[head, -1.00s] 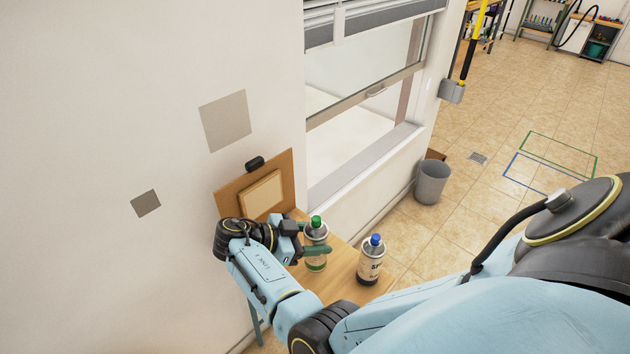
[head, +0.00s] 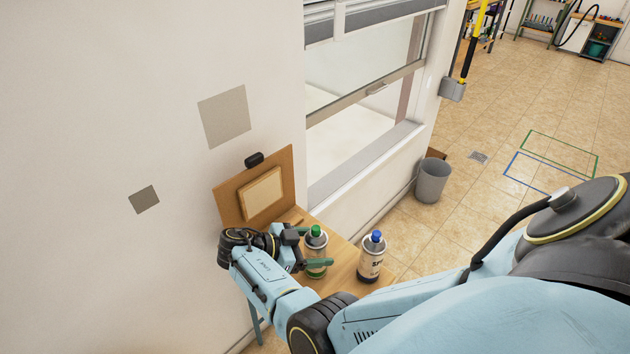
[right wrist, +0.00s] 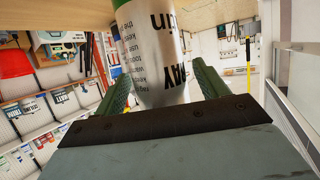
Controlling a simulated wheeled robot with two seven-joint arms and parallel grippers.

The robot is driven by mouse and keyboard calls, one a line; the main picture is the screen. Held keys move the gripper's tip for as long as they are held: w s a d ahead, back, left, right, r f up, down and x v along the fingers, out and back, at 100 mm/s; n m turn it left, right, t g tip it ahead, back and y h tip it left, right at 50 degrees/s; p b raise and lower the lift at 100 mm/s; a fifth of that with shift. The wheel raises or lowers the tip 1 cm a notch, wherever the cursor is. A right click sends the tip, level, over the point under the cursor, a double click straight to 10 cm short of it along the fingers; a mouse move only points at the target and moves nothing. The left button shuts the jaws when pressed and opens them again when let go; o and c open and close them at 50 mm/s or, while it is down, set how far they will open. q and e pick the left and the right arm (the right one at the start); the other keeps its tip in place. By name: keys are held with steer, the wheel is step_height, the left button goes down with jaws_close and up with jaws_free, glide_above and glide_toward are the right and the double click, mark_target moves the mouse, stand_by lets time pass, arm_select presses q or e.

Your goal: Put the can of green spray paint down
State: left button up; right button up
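The can of green spray paint (head: 315,241), silver with a green cap, stands upright on the small wooden table (head: 343,282) and appears to rest on it. My right gripper (head: 312,249) is around the can's body, one finger on each side. In the right wrist view the can (right wrist: 160,50) sits between the green fingers of the gripper (right wrist: 163,88), with a narrow gap on each side, so the gripper is open. The can's cap is out of that view. My left gripper is not in view.
A can with a blue cap (head: 371,258) stands on the table to the right of the green one. A wooden board (head: 228,201) leans on the wall behind. A window (head: 360,130) is above, and a grey bin (head: 432,182) stands on the floor.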

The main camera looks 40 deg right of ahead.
steer(key=shift+r, duration=0.2)
steer(key=b+v, duration=0.2)
steer(key=v, duration=0.5)
steer(key=shift+w+a, duration=0.15)
steer(key=shift+a, duration=0.1)
